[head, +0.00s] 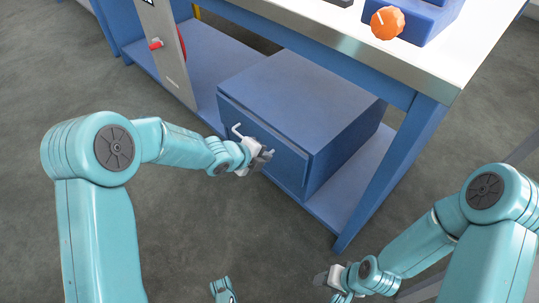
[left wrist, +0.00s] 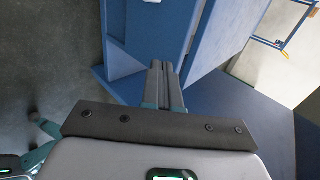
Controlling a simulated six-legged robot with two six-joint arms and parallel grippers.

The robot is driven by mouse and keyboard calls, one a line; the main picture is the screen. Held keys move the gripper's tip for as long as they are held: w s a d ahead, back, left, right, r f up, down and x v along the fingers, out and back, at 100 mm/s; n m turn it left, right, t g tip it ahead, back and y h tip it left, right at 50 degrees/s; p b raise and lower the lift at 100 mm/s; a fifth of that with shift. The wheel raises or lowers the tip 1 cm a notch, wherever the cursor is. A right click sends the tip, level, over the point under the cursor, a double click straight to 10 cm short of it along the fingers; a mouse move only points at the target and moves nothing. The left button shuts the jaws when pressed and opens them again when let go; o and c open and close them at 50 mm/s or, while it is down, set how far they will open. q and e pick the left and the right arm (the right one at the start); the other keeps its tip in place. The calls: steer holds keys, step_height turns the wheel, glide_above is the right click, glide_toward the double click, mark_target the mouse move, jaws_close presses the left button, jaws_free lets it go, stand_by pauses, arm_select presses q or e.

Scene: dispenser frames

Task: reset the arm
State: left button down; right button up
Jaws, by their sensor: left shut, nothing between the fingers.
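My left arm reaches in from the left in the head view. Its gripper (head: 265,157) is in front of the blue drawer box (head: 305,95) under the bench, close to the light handle (head: 240,133). In the left wrist view the two dark fingers (left wrist: 163,80) are together with nothing between them, pointing at the blue front. I cannot tell whether they touch it. My right gripper (head: 325,278) is low at the bottom right, over the floor; its fingers are too small to read.
The box stands on the bench's blue lower shelf (head: 205,60). A blue bench leg (head: 395,165) stands to its right. A grey panel with a red knob (head: 155,44) is at the upper left. An orange knob (head: 387,22) is on the bench top.

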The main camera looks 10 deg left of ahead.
arm_select(q)
steer(key=p+v, duration=0.1)
steer(key=v, duration=0.4)
arm_select(e)
steer(key=shift+a+r, duration=0.1)
steer(key=shift+r, duration=0.65)
arm_select(q)
steer(key=s+a+f+n+g+y, duration=0.1)
steer(key=s+f+n+g, duration=0.1)
steer(key=s+f+n, duration=0.55)
steer(key=s+f+n+g, duration=0.2)
steer(key=s+f+n, duration=0.2)
steer(key=s+n, duration=0.65)
steer(key=s+a+f+n+g+y, duration=0.1)
steer(key=s+f+n+g, duration=0.2)
steer(key=s+f+n, duration=0.45)
step_height(320, 180, up, 33)
steer(key=s+n+p, duration=0.1)
steer(key=n+p, duration=0.1)
steer(key=p, duration=3)
steer(key=shift+s+d+f, duration=0.15)
steer(key=shift+d+f, duration=0.05)
steer(key=shift+d, duration=0.3)
arm_select(e)
step_height(320, 180, up, 31)
steer(key=s, duration=0.1)
steer(key=shift+a+r+n+g, duration=0.2)
steer(key=shift+a+n+g, duration=0.1)
steer(key=shift+a, duration=0.1)
